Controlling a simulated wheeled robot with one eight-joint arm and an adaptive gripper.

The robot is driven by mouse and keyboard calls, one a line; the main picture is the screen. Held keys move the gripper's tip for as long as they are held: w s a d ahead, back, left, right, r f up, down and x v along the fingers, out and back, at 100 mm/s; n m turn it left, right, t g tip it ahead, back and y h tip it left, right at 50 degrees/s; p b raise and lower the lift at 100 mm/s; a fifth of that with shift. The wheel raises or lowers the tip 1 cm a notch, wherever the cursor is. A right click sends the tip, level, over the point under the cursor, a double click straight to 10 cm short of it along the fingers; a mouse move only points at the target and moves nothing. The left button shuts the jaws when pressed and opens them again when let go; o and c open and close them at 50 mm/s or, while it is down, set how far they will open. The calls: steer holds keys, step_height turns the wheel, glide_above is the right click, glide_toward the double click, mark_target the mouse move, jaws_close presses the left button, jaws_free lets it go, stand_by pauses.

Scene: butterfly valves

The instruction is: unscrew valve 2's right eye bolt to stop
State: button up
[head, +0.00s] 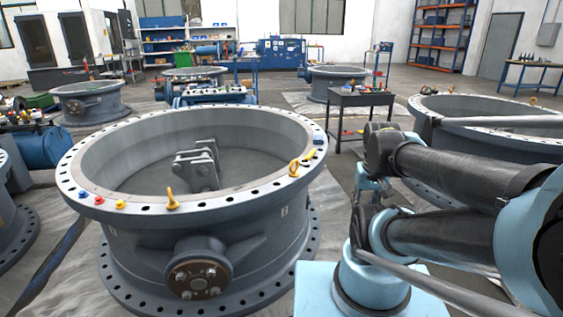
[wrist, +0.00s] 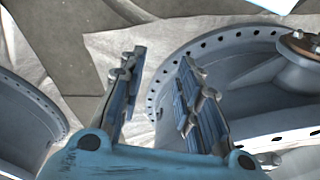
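A large grey butterfly valve (head: 262,228) lies flat in the middle of the head view. A yellow eye bolt (head: 294,168) stands on the right of its top flange, with another yellow piece (head: 309,156) just behind it. A second yellow eye bolt (head: 172,200) stands at the flange's front. No valve number is readable. In the wrist view my gripper (wrist: 158,95) is open, its two blue padded fingers apart and nothing between them. Part of a grey valve flange (wrist: 160,82) shows beyond the fingers. No eye bolt shows between them. The gripper is not clearly visible in the head view.
Blue, yellow and red knobs (head: 98,200) sit on the flange's front left. Another large valve (head: 470,120) stands behind my arm at right. A dark work table (head: 360,98) stands behind the middle valve. Wrinkled sheeting covers the floor around it.

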steer(key=shift+w, duration=0.2)
step_height(320, 180, up, 16)
steer(key=m+g, duration=0.2)
steer(key=m, duration=0.6)
glide_above(295, 161)
steer(key=w, duration=0.1)
step_height(295, 161, down, 18)
steer(key=shift+a+r, duration=0.1)
steer(key=shift+r, duration=0.15)
jaws_close()
